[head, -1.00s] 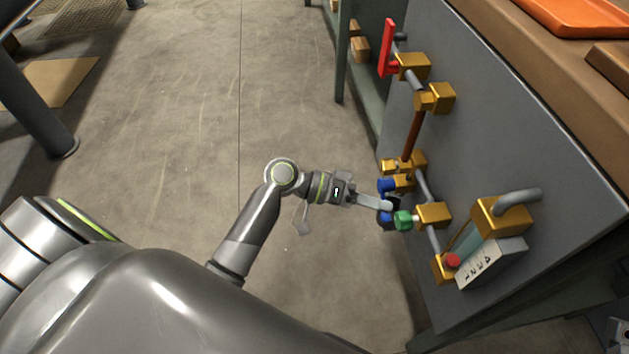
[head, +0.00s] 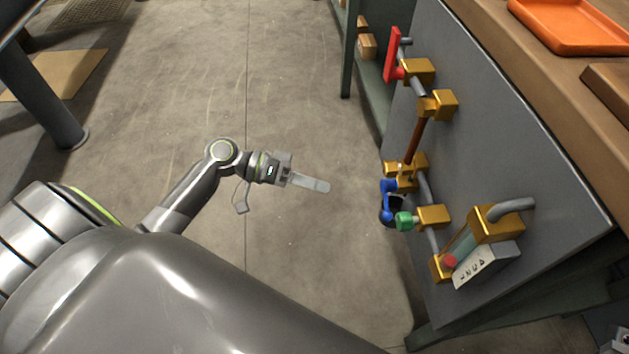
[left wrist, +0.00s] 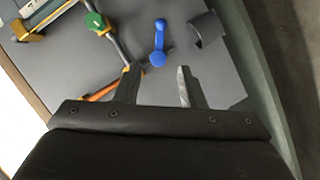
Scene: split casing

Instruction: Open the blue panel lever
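The blue lever (head: 388,202) is on the grey panel (head: 520,145), below a brass fitting and left of the green knob (head: 404,221). In the left wrist view the blue lever (left wrist: 159,42) is a short bar with rounded ends, ahead of the fingers. My left gripper (head: 312,184) is in the air left of the panel, clear of the lever. In the left wrist view its two fingers (left wrist: 158,84) are apart with nothing between them.
A dark curved guard (left wrist: 207,30) stands beside the blue lever. A red lever (head: 391,54), brass fittings, pipes and a gauge with a white label (head: 485,265) are on the panel. An orange tray (head: 570,22) lies on the bench.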

